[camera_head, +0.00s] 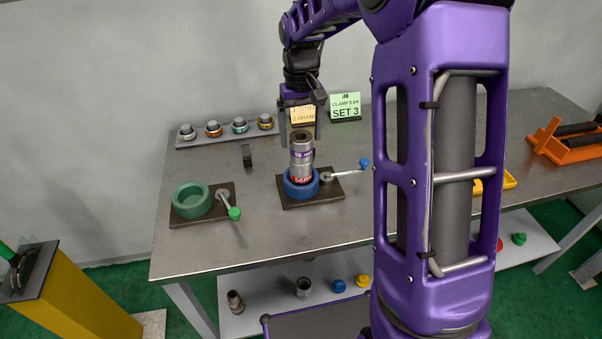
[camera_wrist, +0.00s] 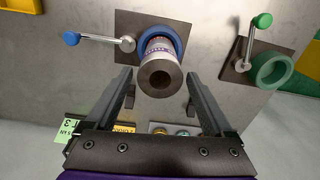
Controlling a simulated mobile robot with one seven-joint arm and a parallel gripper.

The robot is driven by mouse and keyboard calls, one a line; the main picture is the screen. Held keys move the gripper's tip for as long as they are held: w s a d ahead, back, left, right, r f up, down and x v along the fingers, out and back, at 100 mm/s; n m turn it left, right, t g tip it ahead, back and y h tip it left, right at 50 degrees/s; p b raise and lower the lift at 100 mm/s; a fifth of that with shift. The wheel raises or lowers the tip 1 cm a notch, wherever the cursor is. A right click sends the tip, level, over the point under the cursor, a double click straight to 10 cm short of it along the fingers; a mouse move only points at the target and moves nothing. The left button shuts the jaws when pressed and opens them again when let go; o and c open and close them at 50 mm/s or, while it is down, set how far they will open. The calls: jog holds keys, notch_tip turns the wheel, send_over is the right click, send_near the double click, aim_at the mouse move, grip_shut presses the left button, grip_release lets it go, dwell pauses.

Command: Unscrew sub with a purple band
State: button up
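The sub with a purple band (camera_head: 301,154) stands upright as part of a grey metal stack in the blue vise (camera_head: 291,190). A red-banded piece (camera_head: 301,179) shows below it. My gripper (camera_head: 302,128) points down over the stack's top, open and empty, with one finger on each side. In the wrist view the stack's hollow top end (camera_wrist: 160,76) lies between the spread fingers (camera_wrist: 160,92), with a gap at each side. The blue-tipped vise handle (camera_head: 346,173) points right. Threads between the pieces cannot be made out.
An empty green vise (camera_head: 191,200) with a green-tipped handle (camera_head: 230,205) sits to the left. A rail (camera_head: 226,132) with several coloured-ring fittings lies at the back. Two sign cards, one green (camera_head: 345,107), stand behind. A small dark block (camera_head: 246,155) stands left of the stack.

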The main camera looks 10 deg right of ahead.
jog(key=c, duration=1.1)
jog(key=n+p, duration=0.2)
jog(key=n, duration=0.1)
jog(key=shift+r+n, duration=0.2)
jog(key=shift+n, duration=0.1)
jog(key=shift+c, duration=0.2)
jog(key=n+p, duration=0.2)
jog(key=n, duration=0.3)
jog(key=shift+p, duration=0.35)
jog(key=n+p, duration=0.1)
jog(key=n, duration=0.2)
jog(key=shift+r+p, duration=0.1)
jog(key=shift+p, duration=0.2)
jog(key=shift+f+n, duration=0.25)
jog(key=shift+n, duration=1.15)
jog(key=n, duration=0.6)
jog(key=shift+n, duration=0.3)
jog(key=n, duration=0.7)
jog(key=shift+n, duration=0.3)
